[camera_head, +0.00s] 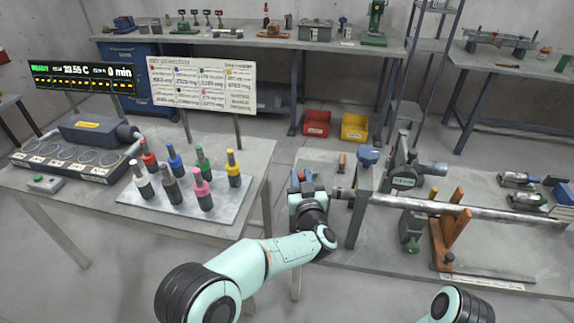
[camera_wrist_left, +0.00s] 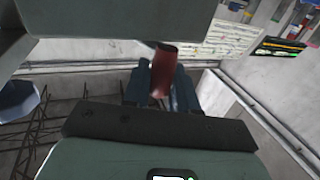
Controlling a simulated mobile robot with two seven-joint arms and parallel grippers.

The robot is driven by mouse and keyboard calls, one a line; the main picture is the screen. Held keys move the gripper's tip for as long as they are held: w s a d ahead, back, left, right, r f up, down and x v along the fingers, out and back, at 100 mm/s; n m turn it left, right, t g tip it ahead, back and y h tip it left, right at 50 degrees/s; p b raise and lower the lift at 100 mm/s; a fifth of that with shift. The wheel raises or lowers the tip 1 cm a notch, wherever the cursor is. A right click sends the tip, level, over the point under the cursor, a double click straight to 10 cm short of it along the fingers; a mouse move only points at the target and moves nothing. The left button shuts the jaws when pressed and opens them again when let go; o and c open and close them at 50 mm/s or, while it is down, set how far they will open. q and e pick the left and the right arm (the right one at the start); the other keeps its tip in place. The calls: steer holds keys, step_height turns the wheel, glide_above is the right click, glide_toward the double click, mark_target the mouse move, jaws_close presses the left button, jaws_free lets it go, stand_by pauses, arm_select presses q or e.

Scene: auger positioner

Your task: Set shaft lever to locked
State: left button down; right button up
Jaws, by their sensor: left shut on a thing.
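My left gripper (camera_head: 303,178) is at the left end of a long metal shaft (camera_head: 440,207), beside an upright grey plate (camera_head: 360,205). In the left wrist view, its dark fingers (camera_wrist_left: 163,88) are shut on a red handle (camera_wrist_left: 165,62), which looks like the grip of the shaft lever. The handle stands between the fingers and its top sticks out above them. The rest of the lever is hidden, so its setting cannot be read. Only a link of my right arm shows at the bottom right; its gripper is out of view.
A blue knob (camera_head: 368,155) tops the upright plate. An orange support (camera_head: 447,235) stands under the shaft. On the left table, a metal plate (camera_head: 232,208) carries several coloured bottles. Red (camera_head: 316,123) and yellow (camera_head: 354,127) bins stand on the floor behind.

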arm_select(q)
steer(key=n+y+p, duration=0.1)
steer(key=y, duration=0.1)
steer(key=d+n+g+y+p, duration=0.1)
steer(key=y+p, duration=0.1)
steer(key=s+d+n+g+y+p, duration=0.1)
steer(key=n+y, duration=0.1)
steer(key=shift+d+r+p, duration=0.2)
steer(key=shift+d+p, duration=0.05)
steer(key=shift+p, duration=0.05)
steer(key=shift+d+f+n+g+y+p, duration=0.1)
steer(key=shift+d+n+g+y+p, duration=0.1)
steer(key=shift+n+g+y+p, duration=0.35)
arm_select(e)
steer(key=w+r, duration=0.4)
steer(key=r, duration=0.3)
steer(key=shift+r, duration=0.25)
steer(key=shift+a, duration=0.1)
arm_select(q)
steer(key=c, duration=1)
jaws_free()
steer(key=shift+f, duration=0.1)
arm_select(e)
steer(key=shift+s, duration=0.1)
